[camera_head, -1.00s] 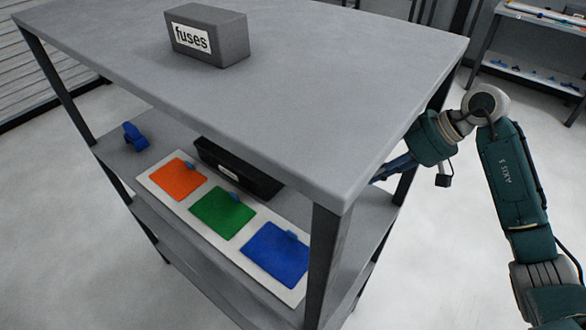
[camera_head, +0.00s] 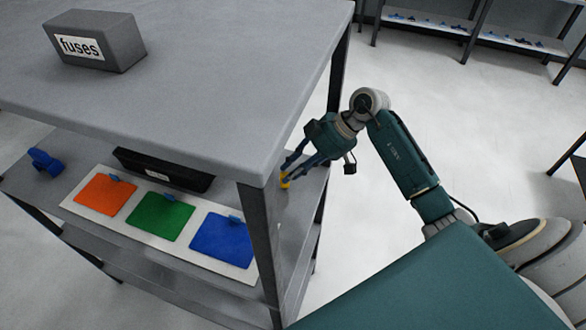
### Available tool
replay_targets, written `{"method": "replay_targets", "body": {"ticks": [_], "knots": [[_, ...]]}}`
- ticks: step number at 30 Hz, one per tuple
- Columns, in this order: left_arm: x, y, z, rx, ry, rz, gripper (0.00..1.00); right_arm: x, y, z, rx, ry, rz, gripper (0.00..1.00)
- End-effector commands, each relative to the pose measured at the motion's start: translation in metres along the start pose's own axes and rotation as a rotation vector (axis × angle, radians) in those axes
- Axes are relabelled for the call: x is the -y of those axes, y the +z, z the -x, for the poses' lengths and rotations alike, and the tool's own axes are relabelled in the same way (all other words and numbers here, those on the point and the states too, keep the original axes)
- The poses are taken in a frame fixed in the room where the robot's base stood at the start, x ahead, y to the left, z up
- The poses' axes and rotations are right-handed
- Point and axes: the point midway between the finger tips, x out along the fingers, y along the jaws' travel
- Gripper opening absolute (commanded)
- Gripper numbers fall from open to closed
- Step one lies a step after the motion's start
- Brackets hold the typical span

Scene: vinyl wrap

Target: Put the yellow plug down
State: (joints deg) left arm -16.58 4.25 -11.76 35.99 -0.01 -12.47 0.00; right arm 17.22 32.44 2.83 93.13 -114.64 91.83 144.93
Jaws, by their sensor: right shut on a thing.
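The yellow plug (camera_head: 285,181) shows as a small yellow piece between the fingertips of my right gripper (camera_head: 289,173). My right gripper reaches in from the right, under the table top, beside the near right leg. It is shut on the plug, just over the right end of the middle shelf (camera_head: 294,212). I cannot tell whether the plug touches the shelf. The gripper's far finger is partly hidden. My left gripper is not in view.
A grey box labelled fuses (camera_head: 95,42) stands on the table top (camera_head: 215,90). On the shelf are a white board (camera_head: 126,229) with orange, green and blue squares, a black box (camera_head: 165,170) and a blue clip (camera_head: 44,160). The table leg (camera_head: 262,245) stands close to the gripper.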

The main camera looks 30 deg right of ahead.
Motion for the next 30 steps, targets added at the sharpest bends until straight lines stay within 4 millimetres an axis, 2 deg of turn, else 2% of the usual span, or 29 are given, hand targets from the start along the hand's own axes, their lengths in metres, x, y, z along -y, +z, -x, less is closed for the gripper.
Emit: {"method": "replay_targets", "body": {"ticks": [6, 7, 9, 20, 23, 30], "knots": [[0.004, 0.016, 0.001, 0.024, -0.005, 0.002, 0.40, -0.001, 0.002, -0.003, 0.001, -0.001, -0.001, 0.00], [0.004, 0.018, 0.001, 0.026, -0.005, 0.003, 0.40, -0.001, 0.002, -0.003, 0.001, -0.001, 0.000, 0.28], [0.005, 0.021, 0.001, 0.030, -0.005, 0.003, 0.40, -0.001, 0.002, -0.003, 0.001, -0.001, 0.000, 0.42], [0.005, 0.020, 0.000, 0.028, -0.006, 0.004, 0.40, 0.000, -0.001, 0.000, -0.001, 0.000, 0.001, 0.42], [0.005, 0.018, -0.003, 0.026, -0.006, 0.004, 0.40, -0.002, 0.001, 0.011, 0.001, 0.003, 0.000, 0.42], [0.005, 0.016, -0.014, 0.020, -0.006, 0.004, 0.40, -0.002, 0.001, 0.061, 0.001, 0.006, 0.003, 0.42]]}}
